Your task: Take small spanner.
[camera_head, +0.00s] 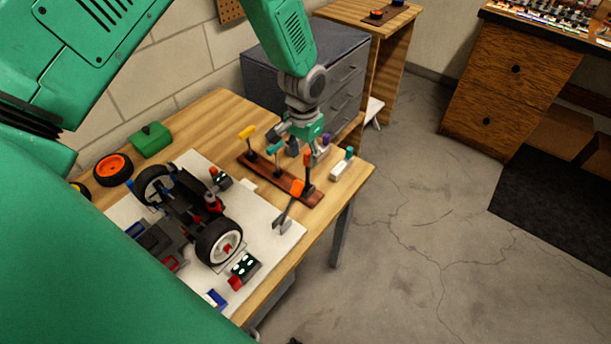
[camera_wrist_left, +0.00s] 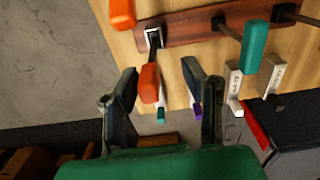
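My left gripper (camera_head: 312,150) hangs over the far right of the workbench, by the end of the brown tool rack (camera_head: 270,176). In the left wrist view the gripper (camera_wrist_left: 160,72) is open, with an orange-handled tool (camera_wrist_left: 150,82) showing between its fingers. That tool stands in the end of the rack; contact with the fingers is not visible. A teal-handled tool (camera_head: 274,149) and a yellow-handled tool (camera_head: 247,132) stand farther along the rack. I cannot tell which is the small spanner. My right gripper is not in view.
A car chassis (camera_head: 182,205) sits on a white mat (camera_head: 275,238). Another orange-handled tool (camera_head: 297,187) stands near the bench's right edge. A grey drawer cabinet (camera_head: 340,85) stands behind.

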